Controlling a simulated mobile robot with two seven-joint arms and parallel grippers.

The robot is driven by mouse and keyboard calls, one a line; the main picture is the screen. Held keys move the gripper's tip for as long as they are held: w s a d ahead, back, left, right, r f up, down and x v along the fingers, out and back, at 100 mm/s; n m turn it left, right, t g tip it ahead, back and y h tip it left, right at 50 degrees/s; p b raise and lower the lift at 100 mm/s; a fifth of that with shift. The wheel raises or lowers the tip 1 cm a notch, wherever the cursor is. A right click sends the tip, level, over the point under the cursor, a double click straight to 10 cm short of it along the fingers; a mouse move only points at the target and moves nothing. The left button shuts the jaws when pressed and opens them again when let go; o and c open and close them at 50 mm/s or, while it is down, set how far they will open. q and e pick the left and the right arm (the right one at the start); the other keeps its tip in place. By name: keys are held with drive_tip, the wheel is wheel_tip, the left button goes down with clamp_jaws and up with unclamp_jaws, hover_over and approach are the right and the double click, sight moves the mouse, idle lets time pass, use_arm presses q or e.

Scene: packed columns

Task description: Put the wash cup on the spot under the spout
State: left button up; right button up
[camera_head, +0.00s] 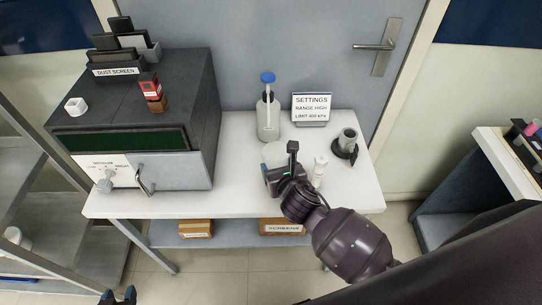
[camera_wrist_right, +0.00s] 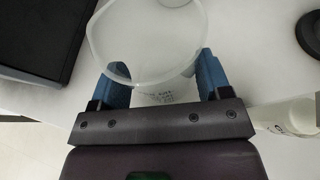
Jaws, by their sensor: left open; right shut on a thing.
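The wash cup, a translucent whitish cup (camera_wrist_right: 150,35), is between the blue fingers of my right gripper (camera_wrist_right: 155,75), which is shut on it. In the head view the cup (camera_head: 274,153) shows just beyond the right gripper (camera_head: 277,168), over the white table; I cannot tell whether it touches the top. A marked spot under a spout cannot be made out. My left gripper (camera_head: 118,296) is open and empty at the bottom edge, away from the table.
On the white table (camera_head: 230,190), a large dark machine (camera_head: 180,90) stands left, and a settings sign (camera_head: 312,108) stands behind. A small white bottle (camera_head: 319,170) is close to my right gripper.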

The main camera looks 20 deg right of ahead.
sight(273, 152)
drive_tip(key=w, duration=0.7)
drive_tip(key=shift+f+b, duration=0.8)
drive_tip(key=shift+f, duration=1.05)
drive_tip(key=shift+r, duration=0.1)
drive_tip(key=o, duration=1)
drive_tip(key=shift+c, duration=0.2)
